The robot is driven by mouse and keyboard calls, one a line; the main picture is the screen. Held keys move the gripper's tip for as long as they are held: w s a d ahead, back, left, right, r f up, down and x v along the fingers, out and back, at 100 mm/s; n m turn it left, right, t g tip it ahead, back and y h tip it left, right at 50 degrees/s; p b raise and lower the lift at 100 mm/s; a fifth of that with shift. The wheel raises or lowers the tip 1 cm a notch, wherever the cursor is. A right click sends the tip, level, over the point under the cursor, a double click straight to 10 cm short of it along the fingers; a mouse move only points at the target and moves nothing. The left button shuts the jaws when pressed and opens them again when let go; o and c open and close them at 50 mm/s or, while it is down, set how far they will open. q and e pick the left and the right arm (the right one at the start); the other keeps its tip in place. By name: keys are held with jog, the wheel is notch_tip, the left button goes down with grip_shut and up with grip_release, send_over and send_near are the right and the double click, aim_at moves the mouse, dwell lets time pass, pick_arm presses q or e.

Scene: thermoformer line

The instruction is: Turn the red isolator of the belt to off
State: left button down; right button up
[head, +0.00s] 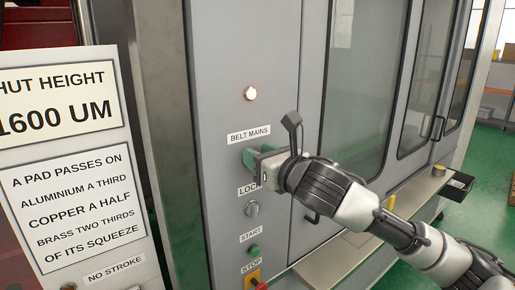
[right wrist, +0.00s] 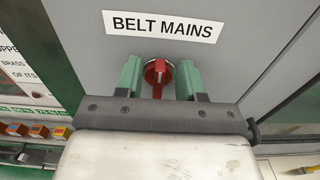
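The red isolator (right wrist: 158,73) is a round red rotary knob on the grey cabinet front, under the label BELT MAINS (right wrist: 160,26). In the right wrist view its grip bar stands roughly upright. My right gripper (right wrist: 160,78) is open, with one green finger on each side of the knob and a gap showing on both sides. In the head view my right gripper (head: 250,158) is up against the panel below the BELT MAINS label (head: 249,135) and hides the isolator. My left gripper is not in view.
A lit lamp (head: 250,93) sits above the label. Below are a lock switch (head: 252,209), a green start button (head: 253,250) and a stop button (head: 257,283). A sign board (head: 62,130) stands at the left. Glazed doors (head: 365,85) and a ledge (head: 335,262) lie to the right.

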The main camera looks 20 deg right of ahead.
jog(key=shift+w+a, duration=0.2)
jog(key=shift+w, duration=0.25)
grip_shut()
